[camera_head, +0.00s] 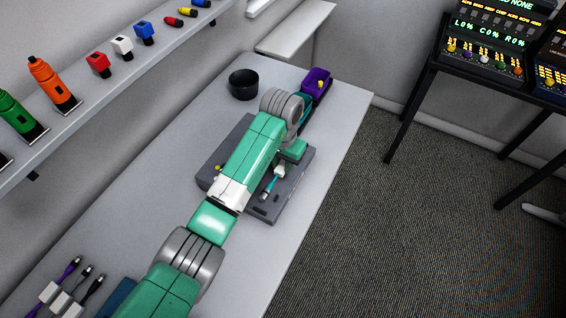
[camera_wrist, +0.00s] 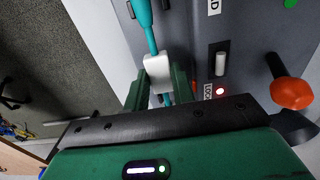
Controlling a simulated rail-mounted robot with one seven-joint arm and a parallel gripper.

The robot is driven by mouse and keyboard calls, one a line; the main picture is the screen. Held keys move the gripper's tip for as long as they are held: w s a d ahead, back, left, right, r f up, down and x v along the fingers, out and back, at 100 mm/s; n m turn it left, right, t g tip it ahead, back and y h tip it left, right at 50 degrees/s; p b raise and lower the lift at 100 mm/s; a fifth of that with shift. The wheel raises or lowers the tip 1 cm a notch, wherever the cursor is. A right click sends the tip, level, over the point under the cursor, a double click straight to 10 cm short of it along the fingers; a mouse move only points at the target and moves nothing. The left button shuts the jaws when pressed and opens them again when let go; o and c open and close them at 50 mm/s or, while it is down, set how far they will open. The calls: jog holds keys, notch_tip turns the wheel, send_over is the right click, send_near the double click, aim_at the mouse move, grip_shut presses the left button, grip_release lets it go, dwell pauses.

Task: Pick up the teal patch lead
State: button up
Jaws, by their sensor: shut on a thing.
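The teal patch lead (camera_wrist: 151,38) has a white block (camera_wrist: 158,70) on it. In the wrist view this block sits between the two fingers of my gripper (camera_wrist: 160,84), which is shut on it. The teal lead runs up past the top edge of that view, and a short piece shows below the block. In the head view the lead (camera_head: 268,184) shows beside my gripper (camera_head: 281,164), over the dark grey panel (camera_head: 262,212). Its silver plug end is near the panel's front. I cannot tell whether the plug touches the panel. My arm hides much of the panel.
The panel has a switch (camera_wrist: 221,62), a lit red light (camera_wrist: 220,91) and an orange knob (camera_wrist: 292,93). Behind are a purple bin (camera_head: 314,86) and a black bowl (camera_head: 243,84). Other leads (camera_head: 68,296) lie at the bottom left. The table's right front is clear.

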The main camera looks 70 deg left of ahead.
jog(key=s+d+r+p, duration=0.1)
jog(key=s+d+p, duration=0.3)
jog(key=s+d, duration=0.6)
jog(key=shift+s+d+p, duration=0.25)
jog(key=shift+d+p, duration=0.1)
jog(key=shift+d, duration=0.35)
